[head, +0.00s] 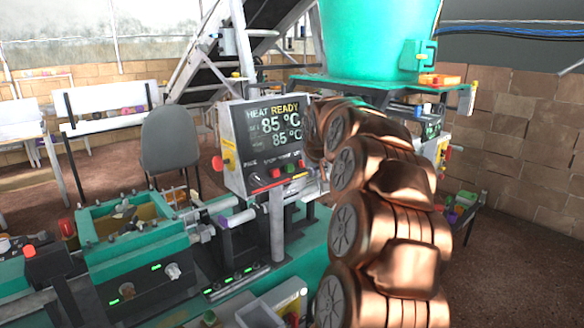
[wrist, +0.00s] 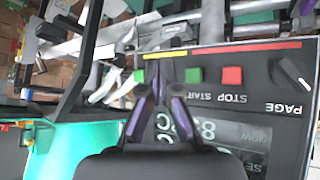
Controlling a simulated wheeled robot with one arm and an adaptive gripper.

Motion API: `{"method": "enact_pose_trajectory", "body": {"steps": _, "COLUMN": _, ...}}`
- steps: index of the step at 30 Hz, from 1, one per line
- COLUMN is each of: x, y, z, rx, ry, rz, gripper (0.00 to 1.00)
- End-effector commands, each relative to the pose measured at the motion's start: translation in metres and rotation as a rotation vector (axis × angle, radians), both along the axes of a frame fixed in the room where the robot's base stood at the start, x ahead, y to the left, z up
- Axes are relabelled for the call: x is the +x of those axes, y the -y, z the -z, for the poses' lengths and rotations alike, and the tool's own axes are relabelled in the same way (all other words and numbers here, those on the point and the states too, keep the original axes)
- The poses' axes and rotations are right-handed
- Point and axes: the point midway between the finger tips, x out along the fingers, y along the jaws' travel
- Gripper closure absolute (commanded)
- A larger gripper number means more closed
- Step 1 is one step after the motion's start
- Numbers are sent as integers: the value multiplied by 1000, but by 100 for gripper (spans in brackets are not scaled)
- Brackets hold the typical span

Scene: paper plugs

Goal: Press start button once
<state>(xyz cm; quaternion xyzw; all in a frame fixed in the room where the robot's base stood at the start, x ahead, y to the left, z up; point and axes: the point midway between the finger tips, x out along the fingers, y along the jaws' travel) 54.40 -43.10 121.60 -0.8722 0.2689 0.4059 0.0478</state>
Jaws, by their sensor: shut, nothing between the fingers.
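The control box (head: 265,145) has a dark face with a lit display reading HEAT READY and 85 °C. A row of buttons runs along its lower part. The green start button (head: 289,169) sits right of the red stop button (head: 274,172). In the wrist view the panel is upside down; the green start button (wrist: 193,75) is beside the red stop button (wrist: 232,76). My gripper (wrist: 160,82) is shut and empty, with its dark and purple fingertips over the panel just left of the start button. Contact cannot be judged. In the head view my copper arm hides the gripper.
A page knob (wrist: 291,74) sits at the panel's right end in the wrist view. The green machine bed (head: 135,245) lies left of the box. A grey chair (head: 170,140) and a white bench (head: 105,110) stand behind. A large green hopper (head: 375,40) rises at the back.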

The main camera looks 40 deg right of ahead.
Motion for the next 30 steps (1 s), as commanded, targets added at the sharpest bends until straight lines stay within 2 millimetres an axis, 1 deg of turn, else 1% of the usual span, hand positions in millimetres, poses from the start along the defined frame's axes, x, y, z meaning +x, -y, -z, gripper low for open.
{"method": "enact_pose_trajectory", "body": {"steps": 9, "x": 37, "y": 0, "z": 9, "rx": 2, "ry": -5, "rz": -2, "gripper": 100}}
{"method": "enact_pose_trajectory", "body": {"steps": 15, "x": 57, "y": 1, "z": 14, "rx": 1, "ry": 0, "rz": 1, "gripper": 100}}
{"method": "enact_pose_trajectory", "body": {"steps": 20, "x": 63, "y": 1, "z": 17, "rx": 1, "ry": -1, "rz": -1, "gripper": 100}}
{"method": "enact_pose_trajectory", "body": {"steps": 30, "x": 64, "y": 1, "z": 16, "rx": 1, "ry": -1, "rz": -1, "gripper": 100}}
